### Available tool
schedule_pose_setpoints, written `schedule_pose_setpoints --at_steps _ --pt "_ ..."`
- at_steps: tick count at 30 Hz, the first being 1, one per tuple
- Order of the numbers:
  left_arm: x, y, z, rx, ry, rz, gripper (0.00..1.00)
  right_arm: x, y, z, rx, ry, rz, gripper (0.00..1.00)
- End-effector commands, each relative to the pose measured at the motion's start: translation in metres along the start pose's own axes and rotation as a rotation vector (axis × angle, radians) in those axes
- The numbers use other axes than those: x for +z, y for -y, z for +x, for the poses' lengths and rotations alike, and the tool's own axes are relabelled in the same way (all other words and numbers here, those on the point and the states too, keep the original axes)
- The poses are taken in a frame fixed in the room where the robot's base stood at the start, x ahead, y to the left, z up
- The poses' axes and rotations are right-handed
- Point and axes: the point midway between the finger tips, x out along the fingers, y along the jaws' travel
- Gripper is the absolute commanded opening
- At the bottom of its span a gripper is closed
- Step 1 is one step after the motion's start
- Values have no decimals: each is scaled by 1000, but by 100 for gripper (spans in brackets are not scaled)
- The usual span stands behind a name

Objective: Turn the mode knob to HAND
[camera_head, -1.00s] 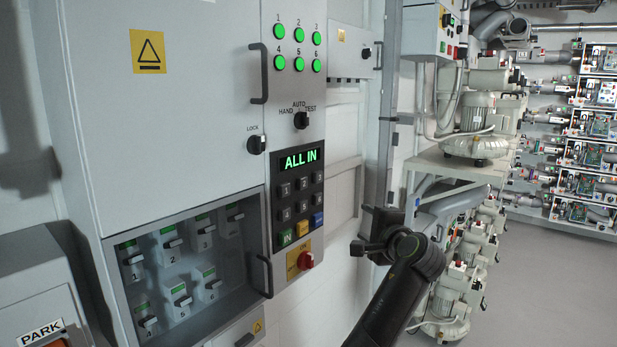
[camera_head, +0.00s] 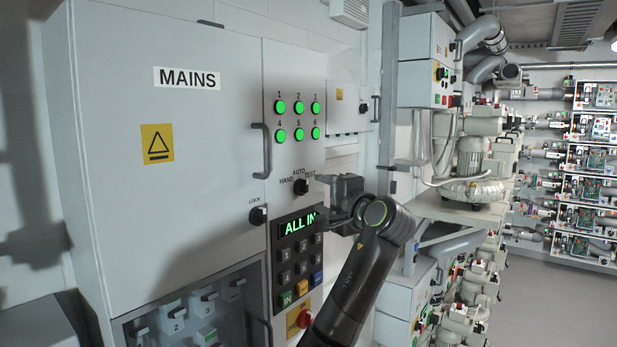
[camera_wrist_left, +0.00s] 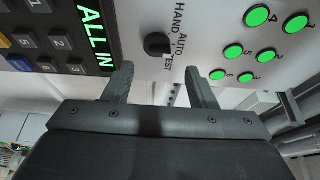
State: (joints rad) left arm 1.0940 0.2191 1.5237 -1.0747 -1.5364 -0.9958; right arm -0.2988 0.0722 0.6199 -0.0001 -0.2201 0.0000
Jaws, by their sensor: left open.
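The mode knob (camera_head: 301,187) is a small black knob on the grey panel, with HAND at its left, AUTO above and TEST at its right. It also shows in the left wrist view (camera_wrist_left: 157,45), ahead of the fingers and roughly between their lines. I cannot tell for sure which label it points to. My left gripper (camera_head: 326,203) is open and empty, just right of the knob and in front of the panel, its fingers towards it. In the left wrist view the two fingers (camera_wrist_left: 161,84) stand apart, with the knob beyond their tips. They appear not to touch it.
Below the knob are a lit ALL IN display (camera_head: 299,225) and a keypad (camera_head: 301,258). Green lamps (camera_head: 298,121) sit above. A LOCK knob (camera_head: 257,215) is at the left. A door handle (camera_head: 261,150) sticks out nearby. A red rotary switch (camera_head: 304,318) is lower down.

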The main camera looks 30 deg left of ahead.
Motion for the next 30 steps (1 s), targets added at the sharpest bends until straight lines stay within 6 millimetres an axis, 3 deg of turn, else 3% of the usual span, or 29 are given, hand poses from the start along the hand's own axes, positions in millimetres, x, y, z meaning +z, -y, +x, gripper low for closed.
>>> schedule_pose_setpoints --at_steps 1,9,15,23,30 --pt "1 5 12 -1 5 6 51 -1 -1 -12 0 0 0 36" --pt "0 3 55 0 1 3 51 -4 -6 -32 4 0 -2 36" --pt "0 0 67 0 0 1 51 -4 -10 -36 9 0 -4 36" --pt "0 -1 68 0 -1 0 51 -4 -11 -36 9 0 -4 36" --pt "0 0 68 -2 -1 -1 23 -3 -11 -36 9 1 -4 36"
